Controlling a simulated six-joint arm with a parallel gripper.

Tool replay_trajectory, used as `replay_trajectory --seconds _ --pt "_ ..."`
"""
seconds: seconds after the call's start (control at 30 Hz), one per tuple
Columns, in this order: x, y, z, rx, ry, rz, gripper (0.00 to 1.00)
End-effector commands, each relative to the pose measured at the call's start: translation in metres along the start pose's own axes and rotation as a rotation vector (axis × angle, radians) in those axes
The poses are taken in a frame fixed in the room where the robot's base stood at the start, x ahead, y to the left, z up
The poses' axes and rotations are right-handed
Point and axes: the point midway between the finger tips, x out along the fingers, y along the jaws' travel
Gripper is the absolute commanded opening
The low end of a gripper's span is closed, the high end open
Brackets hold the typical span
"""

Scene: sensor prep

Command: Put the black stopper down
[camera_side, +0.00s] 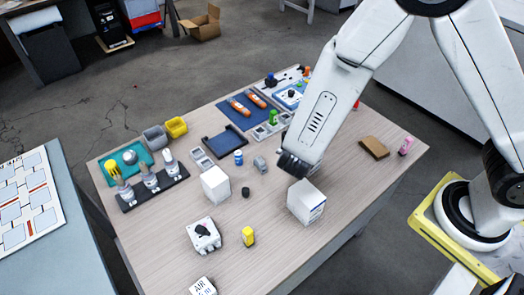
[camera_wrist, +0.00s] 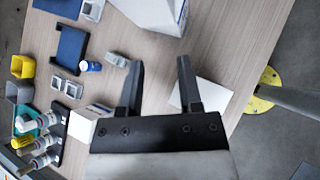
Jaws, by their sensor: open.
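A small black piece, which looks like the black stopper (camera_side: 245,191), sits on the table in the side view, just right of a white box. I cannot see it in the wrist view, where the gripper body covers that part of the table. My gripper (camera_wrist: 161,62) shows two spread fingers with nothing between them in the wrist view. In the side view its dark end is above the table, right of and behind the black piece, and its fingertips cannot be made out.
White boxes stand left (camera_side: 215,184) and right (camera_side: 306,201) of the black piece. A white device with a black knob (camera_side: 203,235) stands at front left. The front right is clear.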

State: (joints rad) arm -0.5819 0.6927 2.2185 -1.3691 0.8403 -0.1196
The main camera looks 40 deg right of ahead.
Motion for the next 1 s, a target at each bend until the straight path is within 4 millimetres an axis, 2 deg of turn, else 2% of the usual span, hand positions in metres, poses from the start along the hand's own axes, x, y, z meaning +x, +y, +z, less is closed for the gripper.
replay_trajectory --seconds 0.03,0.2,0.47,0.8,1.0 --pt "0.0 -0.009 0.011 0.091 0.027 -0.055 0.45" --pt "-0.004 -0.038 0.033 0.39 0.125 -0.227 0.45" --pt "-0.019 -0.068 0.054 0.878 0.269 -0.44 0.45" --pt "-0.04 -0.079 0.082 1.554 0.433 -0.618 0.45" --pt "-0.046 -0.079 0.098 1.846 0.492 -0.66 0.45"
